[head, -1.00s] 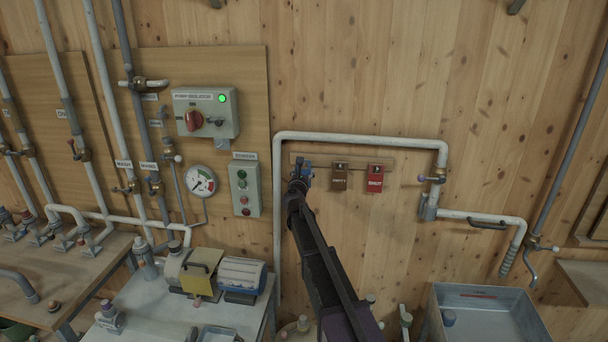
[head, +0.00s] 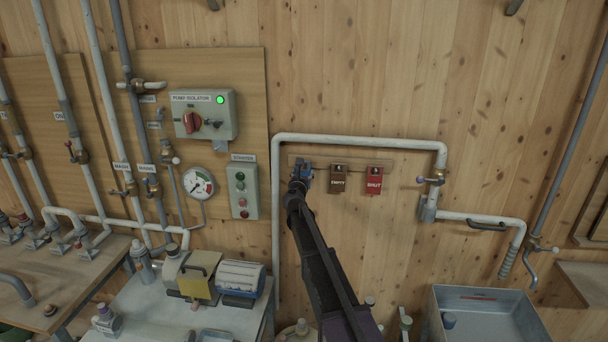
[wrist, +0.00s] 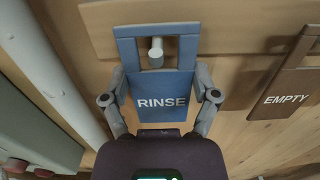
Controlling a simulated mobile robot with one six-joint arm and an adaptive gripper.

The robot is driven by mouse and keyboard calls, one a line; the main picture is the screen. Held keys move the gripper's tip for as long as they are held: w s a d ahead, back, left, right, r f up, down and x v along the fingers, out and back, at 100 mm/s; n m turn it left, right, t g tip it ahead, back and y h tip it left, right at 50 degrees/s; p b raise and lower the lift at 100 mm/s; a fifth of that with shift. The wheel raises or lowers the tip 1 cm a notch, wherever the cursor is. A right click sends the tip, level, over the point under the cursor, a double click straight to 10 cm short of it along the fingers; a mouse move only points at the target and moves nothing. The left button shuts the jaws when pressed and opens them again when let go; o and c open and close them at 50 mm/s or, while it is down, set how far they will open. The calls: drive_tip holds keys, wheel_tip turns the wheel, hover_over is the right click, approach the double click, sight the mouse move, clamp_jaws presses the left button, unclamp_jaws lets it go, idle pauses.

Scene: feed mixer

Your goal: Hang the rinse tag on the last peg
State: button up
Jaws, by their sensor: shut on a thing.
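The blue rinse tag (wrist: 162,92) fills the middle of the wrist view, with white lettering and a rectangular cutout at its top. A pale peg (wrist: 156,53) shows inside that cutout, close under the top bar. I cannot tell whether the bar rests on it. My gripper (wrist: 161,98) is shut on the tag, one finger at each side edge. In the head view, my gripper (head: 300,178) and the tag (head: 307,170) are at the left end of the wooden peg board (head: 357,165); my gripper hides part of the tag.
A brown EMPTY tag (head: 338,180) and a red SHUT tag (head: 374,181) hang to the right on the same board. A white pipe (head: 276,220) runs down close to the left. The green-grey starter box (head: 242,190) is beyond it. Bare wall lies below the tags.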

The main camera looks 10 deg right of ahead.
idle(0.4)
drive_tip(key=o, duration=0.9)
drive_tip(key=shift+o, duration=0.2)
drive_tip(key=shift+r, duration=0.1)
